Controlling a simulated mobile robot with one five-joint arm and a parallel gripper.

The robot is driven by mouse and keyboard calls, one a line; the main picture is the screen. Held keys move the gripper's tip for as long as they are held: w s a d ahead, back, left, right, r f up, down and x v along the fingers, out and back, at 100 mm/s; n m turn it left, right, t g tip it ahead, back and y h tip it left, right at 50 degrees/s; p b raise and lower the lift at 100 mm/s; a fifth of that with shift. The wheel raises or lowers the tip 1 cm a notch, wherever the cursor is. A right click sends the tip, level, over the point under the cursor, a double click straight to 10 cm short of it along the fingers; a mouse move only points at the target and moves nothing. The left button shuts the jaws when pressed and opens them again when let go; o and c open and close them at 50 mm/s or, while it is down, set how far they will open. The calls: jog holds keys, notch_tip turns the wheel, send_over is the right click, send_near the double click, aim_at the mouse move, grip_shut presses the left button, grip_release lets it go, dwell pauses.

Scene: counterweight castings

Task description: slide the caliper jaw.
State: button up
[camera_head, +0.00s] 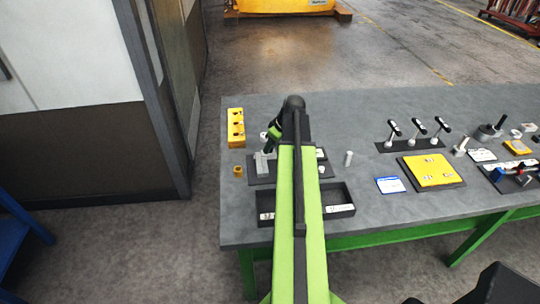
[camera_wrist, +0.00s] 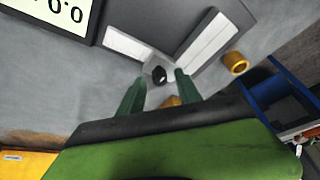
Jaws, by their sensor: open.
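The caliper seems to be the light grey jaw-like blocks (camera_head: 262,163) on a dark plate at the table's left; my arm partly covers it in the head view. In the wrist view a pale grey block (camera_wrist: 207,40) shows at the upper right. A small pale piece with a black knob (camera_wrist: 158,74) lies left of it. A display reading with zeros (camera_wrist: 62,14) is at the upper left. My gripper (camera_wrist: 160,77) is open, its two dark green fingers on either side of the knob's place in the picture. Whether they touch it I cannot tell.
A brass ring (camera_wrist: 235,63) stands near the grey block; it also shows in the head view (camera_head: 238,170). A yellow block (camera_head: 235,127) stands behind. A dark tray (camera_head: 340,200) lies in front. A yellow plate (camera_head: 433,170) and upright handles (camera_head: 418,128) are right.

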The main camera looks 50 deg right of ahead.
jog(key=shift+c, duration=0.3)
grip_shut()
dwell(1.2)
